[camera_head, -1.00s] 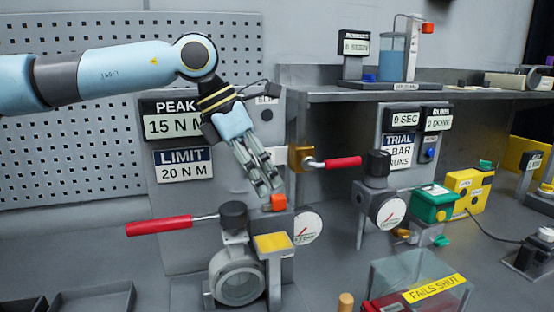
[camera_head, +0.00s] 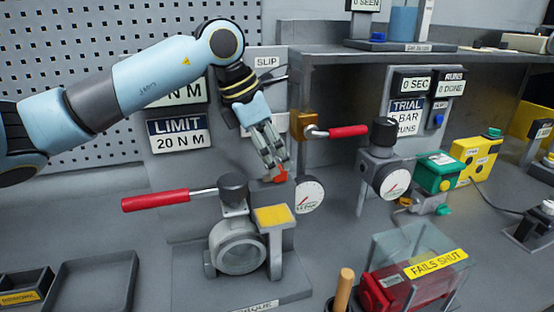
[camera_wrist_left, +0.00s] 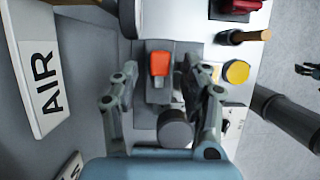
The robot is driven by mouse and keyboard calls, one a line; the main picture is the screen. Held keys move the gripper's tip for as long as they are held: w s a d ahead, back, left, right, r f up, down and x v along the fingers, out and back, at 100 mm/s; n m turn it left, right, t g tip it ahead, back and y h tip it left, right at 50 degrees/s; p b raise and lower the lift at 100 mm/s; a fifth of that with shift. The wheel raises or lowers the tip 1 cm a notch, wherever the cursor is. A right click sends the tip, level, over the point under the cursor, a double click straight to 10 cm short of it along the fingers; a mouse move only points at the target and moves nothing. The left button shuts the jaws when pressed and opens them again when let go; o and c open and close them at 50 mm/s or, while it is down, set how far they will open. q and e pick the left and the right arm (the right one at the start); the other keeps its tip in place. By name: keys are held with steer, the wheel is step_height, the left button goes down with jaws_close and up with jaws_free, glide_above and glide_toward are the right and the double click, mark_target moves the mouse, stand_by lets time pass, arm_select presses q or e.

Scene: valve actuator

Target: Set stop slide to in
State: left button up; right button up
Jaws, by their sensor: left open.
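An orange tab (camera_head: 277,177), which looks like the stop slide's handle, sits behind the yellow-topped block of the valve rig. It also shows in the left wrist view (camera_wrist_left: 160,64), on a grey slotted plate. My left gripper (camera_head: 274,168) points down at the tab, with its fingers right at it in the head view. In the left wrist view, the open fingers (camera_wrist_left: 163,76) stand on either side of the tab with gaps showing. Contact cannot be told. My right gripper is not clearly in view.
A red-handled lever (camera_head: 155,200) on a black hub stands left of the tab, and a white dial gauge (camera_head: 309,195) just right of it. A second red lever (camera_head: 348,131) is at the right. A clear bin (camera_head: 405,262) stands at the front right.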

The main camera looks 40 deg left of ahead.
arm_select(q)
steer(key=shift+x, duration=1.25)
jaws_close()
